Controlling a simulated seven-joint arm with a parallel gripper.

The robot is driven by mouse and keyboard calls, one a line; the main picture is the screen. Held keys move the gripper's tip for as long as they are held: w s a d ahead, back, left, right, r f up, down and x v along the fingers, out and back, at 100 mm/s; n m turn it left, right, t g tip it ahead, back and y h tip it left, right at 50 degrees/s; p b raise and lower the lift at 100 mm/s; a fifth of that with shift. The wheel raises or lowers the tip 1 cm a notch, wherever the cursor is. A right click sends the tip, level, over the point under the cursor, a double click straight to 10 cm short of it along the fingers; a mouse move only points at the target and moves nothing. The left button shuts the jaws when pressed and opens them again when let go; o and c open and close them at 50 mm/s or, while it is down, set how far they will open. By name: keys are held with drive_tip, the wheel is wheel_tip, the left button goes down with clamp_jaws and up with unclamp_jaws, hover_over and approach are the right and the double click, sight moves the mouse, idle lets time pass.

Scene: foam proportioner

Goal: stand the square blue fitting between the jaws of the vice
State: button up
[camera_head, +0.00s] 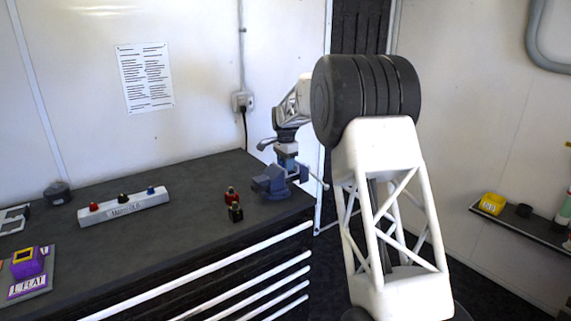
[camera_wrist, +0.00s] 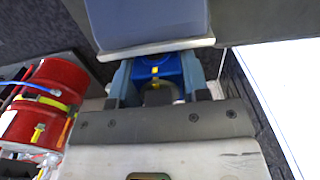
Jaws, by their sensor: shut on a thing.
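The square blue fitting (camera_wrist: 172,65) shows in the wrist view, with small yellow marks on its face. My gripper (camera_wrist: 158,78) is shut on it, one finger at each side, and hides its near part. The grey-blue vice (camera_head: 270,184) stands at the right end of the bench in the head view. My gripper (camera_head: 287,147) is directly above and close to the vice there, pointing down. In the wrist view a vice jaw (camera_wrist: 150,22) with a pale edge lies just beyond the fitting. I cannot tell whether the fitting touches the vice or sits between its jaws.
Two small fittings, one red (camera_head: 231,195) and one black (camera_head: 236,213), stand left of the vice. A manifold bar (camera_head: 124,207) and a purple block (camera_head: 27,262) are farther left on the bench (camera_head: 165,260).

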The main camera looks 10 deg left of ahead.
drive_tip(key=o, duration=1.2)
drive_tip(key=shift+c, duration=0.2)
drive_tip(key=shift+r, duration=0.15)
drive_tip(key=shift+r, duration=3.9)
